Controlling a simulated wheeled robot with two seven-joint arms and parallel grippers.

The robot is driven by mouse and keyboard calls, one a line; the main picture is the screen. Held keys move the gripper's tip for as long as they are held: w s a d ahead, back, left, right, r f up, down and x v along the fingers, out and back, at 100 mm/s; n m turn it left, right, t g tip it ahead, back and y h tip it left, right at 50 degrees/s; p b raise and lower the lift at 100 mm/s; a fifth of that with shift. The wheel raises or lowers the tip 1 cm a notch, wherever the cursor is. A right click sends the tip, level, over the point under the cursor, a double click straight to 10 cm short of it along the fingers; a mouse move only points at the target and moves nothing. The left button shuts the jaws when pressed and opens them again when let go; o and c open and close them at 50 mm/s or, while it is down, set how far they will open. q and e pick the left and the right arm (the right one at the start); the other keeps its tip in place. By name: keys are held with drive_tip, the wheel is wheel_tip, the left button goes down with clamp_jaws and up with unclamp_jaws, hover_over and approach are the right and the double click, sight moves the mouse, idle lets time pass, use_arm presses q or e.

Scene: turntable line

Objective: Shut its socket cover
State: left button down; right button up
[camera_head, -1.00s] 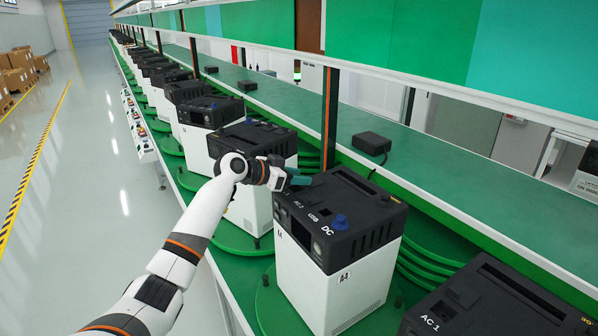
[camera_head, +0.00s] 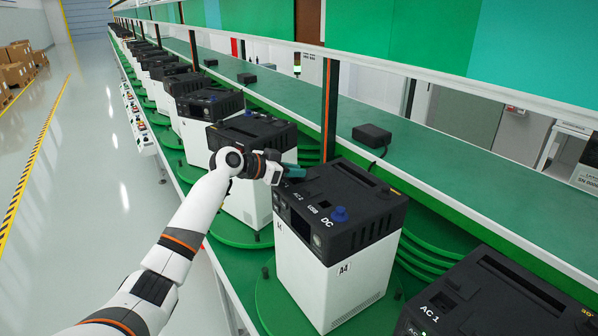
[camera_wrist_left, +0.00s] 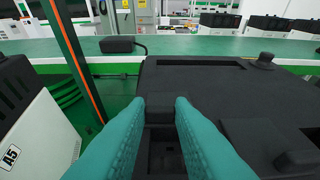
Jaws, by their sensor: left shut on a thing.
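The black-topped white unit marked A4 (camera_head: 335,262) stands on the green line, with AC 2, USB and DC marks on its top. My left gripper (camera_head: 297,171) reaches its far left top corner from the left. In the left wrist view its teal fingers (camera_wrist_left: 158,112) are shut on a small black raised flap, the socket cover (camera_wrist_left: 159,109). A dark square socket recess (camera_wrist_left: 166,155) lies open just in front of the flap, between the fingers. In the head view the gripper hides the cover and socket. My right gripper is not in view.
Another unit (camera_head: 480,300) stands at the near right and one (camera_head: 250,135) behind. A black box with a cable (camera_head: 372,135) sits on the green shelf.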

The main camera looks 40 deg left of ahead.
use_arm(q)
drive_tip(key=s, duration=0.1)
drive_tip(key=s+a+b, duration=0.1)
drive_tip(key=s, duration=0.2)
drive_tip(key=shift+a, duration=0.35)
drive_tip(key=shift+w, duration=0.1)
drive_tip(key=c, duration=1.6)
unclamp_jaws()
drive_tip(key=o, duration=0.4)
drive_tip(key=shift+a, duration=0.1)
drive_tip(key=shift+c, duration=0.2)
drive_tip(key=shift+s, duration=0.2)
